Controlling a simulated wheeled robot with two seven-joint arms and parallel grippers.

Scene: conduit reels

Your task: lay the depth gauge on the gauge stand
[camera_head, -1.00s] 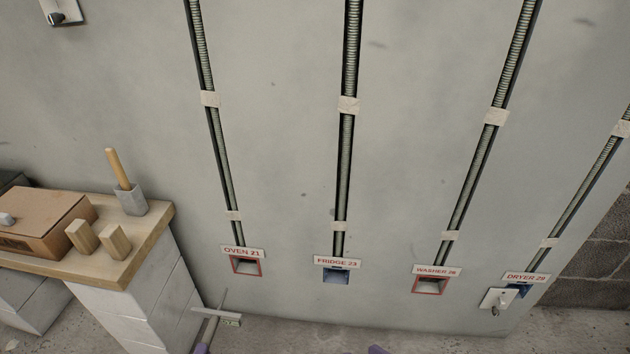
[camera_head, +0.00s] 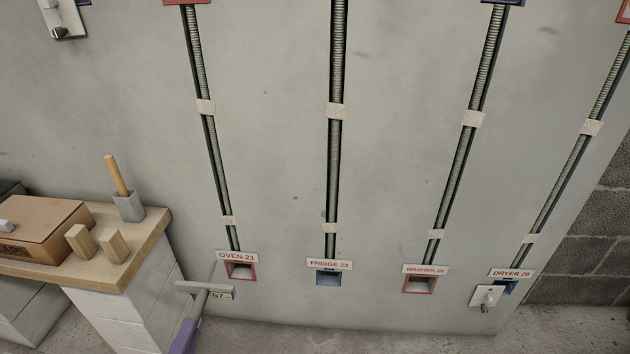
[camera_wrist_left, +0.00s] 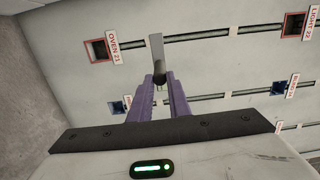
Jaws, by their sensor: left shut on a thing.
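The depth gauge (camera_head: 205,288) is a grey T-shaped tool with a small display reading about 57. My left gripper (camera_head: 187,338) has purple fingers shut on its shaft, low in front of the wall. In the left wrist view the fingers (camera_wrist_left: 159,88) close around the gauge, and its pale flat part (camera_wrist_left: 156,46) sticks out beyond them. Two upright wooden blocks (camera_head: 80,243) (camera_head: 113,246), apparently the gauge stand, are on the wooden-topped bench at left. Nothing lies across them. The gauge is right of the bench, apart from the blocks. My right gripper is out of view.
The bench top (camera_head: 150,238) also bears a cardboard box (camera_head: 40,230) and a grey holder (camera_head: 128,206) with a wooden stick. Wall boxes marked OVEN 21 (camera_head: 240,270), FRIDGE 23 (camera_head: 329,277), WASHER (camera_head: 420,284) and DRYER 29 (camera_head: 508,286) end the conduits. The bench's right edge is near the gauge.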

